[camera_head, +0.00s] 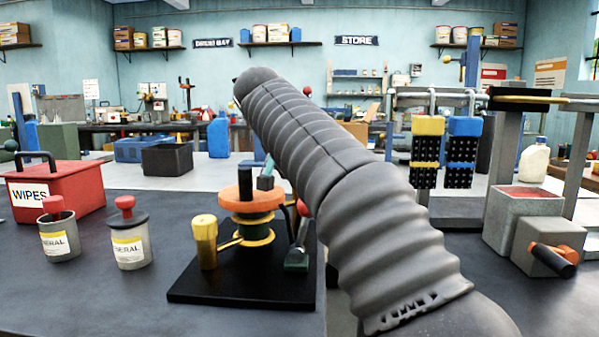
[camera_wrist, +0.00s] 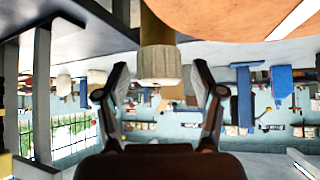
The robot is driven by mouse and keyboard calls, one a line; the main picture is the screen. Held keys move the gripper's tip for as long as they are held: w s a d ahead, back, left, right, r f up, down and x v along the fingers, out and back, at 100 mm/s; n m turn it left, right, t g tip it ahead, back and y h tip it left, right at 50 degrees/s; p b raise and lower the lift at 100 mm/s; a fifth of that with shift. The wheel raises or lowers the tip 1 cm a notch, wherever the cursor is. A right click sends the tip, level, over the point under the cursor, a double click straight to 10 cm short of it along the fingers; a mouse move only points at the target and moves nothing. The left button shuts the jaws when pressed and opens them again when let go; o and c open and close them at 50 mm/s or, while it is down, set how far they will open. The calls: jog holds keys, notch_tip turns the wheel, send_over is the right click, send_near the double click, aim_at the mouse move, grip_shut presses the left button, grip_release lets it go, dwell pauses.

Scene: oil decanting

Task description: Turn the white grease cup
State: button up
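The white grease cup (camera_wrist: 159,66) shows in the wrist view as a pale ribbed cylinder on a brass stem (camera_wrist: 156,25), beside a large orange disc (camera_wrist: 230,15). My gripper (camera_wrist: 159,72) is open, with one finger on each side of the cup and a narrow gap showing at both sides. In the head view the orange-topped fixture (camera_head: 251,196) stands on a black base plate (camera_head: 240,288), with a yellow cup (camera_head: 204,240) at its left and a green part (camera_head: 297,259) at its right. The white cup and my fingers are not clearly visible there; my arm covers part of that area.
At right are a grey open box (camera_head: 515,235) and a rack with yellow (camera_head: 427,150) and blue (camera_head: 463,150) hanging blocks. The bench front left is clear.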

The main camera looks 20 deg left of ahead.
jog(key=v, duration=1.2)
jog(key=shift+s, duration=0.1)
dwell(0.4)
